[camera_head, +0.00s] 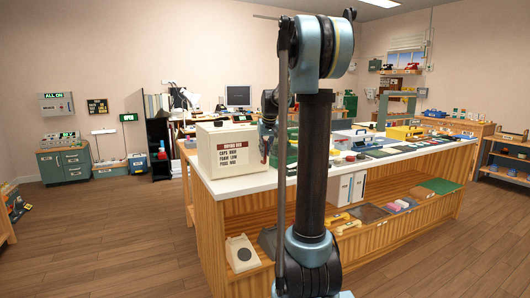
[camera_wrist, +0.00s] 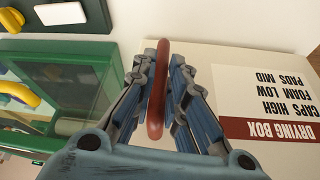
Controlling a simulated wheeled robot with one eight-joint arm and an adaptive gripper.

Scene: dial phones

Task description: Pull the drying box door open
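The drying box (camera_head: 211,152) is a cream box with a "DRYING BOX" label on its front, standing at the near left end of the white counter. No gap shows around its door in the head view. In the wrist view its cream face and upside-down label (camera_wrist: 265,105) lie on the right. The red door handle (camera_wrist: 158,90) is a bar between my fingers. My gripper (camera_wrist: 165,62) has its fingers close against both sides of the handle and looks shut on it. In the head view my gripper (camera_head: 266,140) is at the box's right front edge, partly hidden by my arm.
A green case with a clear window (camera_wrist: 65,85) stands close beside the box, to the left in the wrist view. The counter (camera_head: 262,182) carries several other items further right, with shelves below. Open wooden floor (camera_head: 120,240) lies left of and in front of the counter.

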